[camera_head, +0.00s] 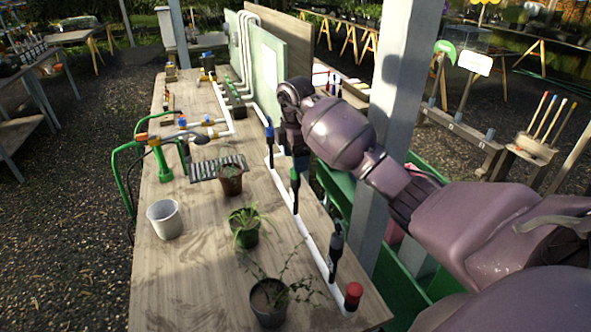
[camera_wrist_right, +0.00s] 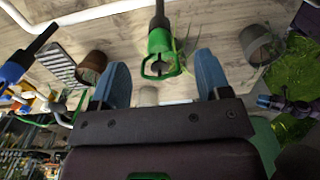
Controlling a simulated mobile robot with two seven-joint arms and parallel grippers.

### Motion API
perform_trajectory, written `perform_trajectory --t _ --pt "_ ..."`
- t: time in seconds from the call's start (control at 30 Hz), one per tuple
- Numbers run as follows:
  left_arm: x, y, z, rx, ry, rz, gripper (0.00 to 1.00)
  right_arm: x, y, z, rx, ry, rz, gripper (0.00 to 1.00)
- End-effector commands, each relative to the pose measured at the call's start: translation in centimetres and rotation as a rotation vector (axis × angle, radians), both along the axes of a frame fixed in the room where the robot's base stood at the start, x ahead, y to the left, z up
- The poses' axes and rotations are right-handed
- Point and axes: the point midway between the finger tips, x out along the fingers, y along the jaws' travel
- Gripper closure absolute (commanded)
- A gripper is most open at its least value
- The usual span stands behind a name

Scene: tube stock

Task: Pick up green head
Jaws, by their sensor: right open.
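The green head (camera_head: 295,181) stands on a dark upright stem rising from a white pipe (camera_head: 310,243) along the right side of the wooden table. In the right wrist view the green head (camera_wrist_right: 160,52) lies ahead of the gap between my two blue fingers. My right gripper (camera_wrist_right: 160,78) is open with nothing between its fingers. In the head view my right gripper (camera_head: 298,158) hangs just behind the green head, partly hidden and dark. I cannot tell the exact distance between them.
A blue-topped stem (camera_head: 269,132), a black-topped stem (camera_head: 336,242) and a red cap (camera_head: 353,293) share the pipe. Potted plants (camera_head: 244,232) and a grey pot (camera_head: 164,219) stand to the left. A grey post (camera_head: 392,130) rises beside my right arm.

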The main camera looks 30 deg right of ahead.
Motion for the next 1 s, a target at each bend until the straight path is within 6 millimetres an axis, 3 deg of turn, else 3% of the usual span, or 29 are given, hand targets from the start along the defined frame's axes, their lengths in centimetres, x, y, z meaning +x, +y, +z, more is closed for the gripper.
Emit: perform_trajectory --t 0.2,0.47,0.8,1.0 --pt "-0.1 0.0 0.3 0.000 0.004 0.000 0.57 0.0 -0.1 -2.1 0.001 0.001 0.000 0.30" --pt "-0.1 0.0 0.2 0.000 0.005 0.000 0.57 0.0 -0.1 -2.3 0.000 0.000 0.000 0.30" --pt "-0.2 0.0 0.1 -0.001 0.007 0.001 0.57 0.0 0.0 -2.3 0.000 0.000 0.000 0.80" --pt "-0.2 0.0 0.1 -0.001 0.007 0.001 0.57 0.0 0.0 -2.3 0.000 0.000 0.000 0.82"
